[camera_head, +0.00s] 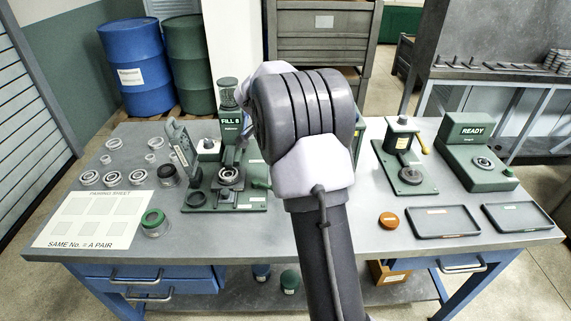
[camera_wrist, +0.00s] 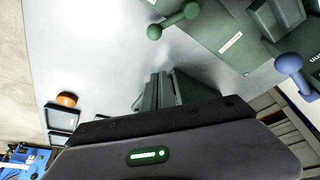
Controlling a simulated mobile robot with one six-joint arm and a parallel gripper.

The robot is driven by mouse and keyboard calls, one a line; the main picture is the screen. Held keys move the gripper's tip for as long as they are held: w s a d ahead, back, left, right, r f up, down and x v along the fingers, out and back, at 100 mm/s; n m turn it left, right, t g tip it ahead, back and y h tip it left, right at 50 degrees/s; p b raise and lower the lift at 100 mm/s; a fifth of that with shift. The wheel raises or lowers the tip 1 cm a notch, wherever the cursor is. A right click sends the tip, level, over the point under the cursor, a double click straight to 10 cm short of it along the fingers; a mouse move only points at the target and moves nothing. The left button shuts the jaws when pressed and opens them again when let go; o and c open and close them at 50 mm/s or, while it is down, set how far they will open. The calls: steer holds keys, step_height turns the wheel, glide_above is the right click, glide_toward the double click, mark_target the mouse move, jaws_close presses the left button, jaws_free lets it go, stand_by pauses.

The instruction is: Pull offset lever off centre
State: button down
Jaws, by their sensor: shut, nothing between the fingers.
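A green lever with ball ends (camera_wrist: 174,22) sticks out from the edge of a green base plate (camera_wrist: 215,35) at the top of the wrist view. It looks like the green handle (camera_head: 261,184) on the right of the FILL 8 station (camera_head: 231,125) in the head view. A blue ball knob (camera_wrist: 288,64) shows at the right of the wrist view. No label marks which one is the offset lever. My gripper (camera_wrist: 160,88) is shut and empty, over the grey table below the green lever and apart from it. In the head view my arm hides the gripper.
A press-like green fixture (camera_head: 404,160) and the READY stand (camera_head: 476,155) are on the right of the table. An orange disc (camera_head: 388,219) and two dark trays (camera_head: 442,221) lie before them. Bearing rings and a pairing sheet (camera_head: 92,219) are at the left.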

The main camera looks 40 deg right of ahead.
steer(key=v, duration=0.3)
steer(key=shift+w+r+p, duration=0.1)
steer(key=shift+r+p, duration=0.1)
steer(key=shift+p, duration=0.2)
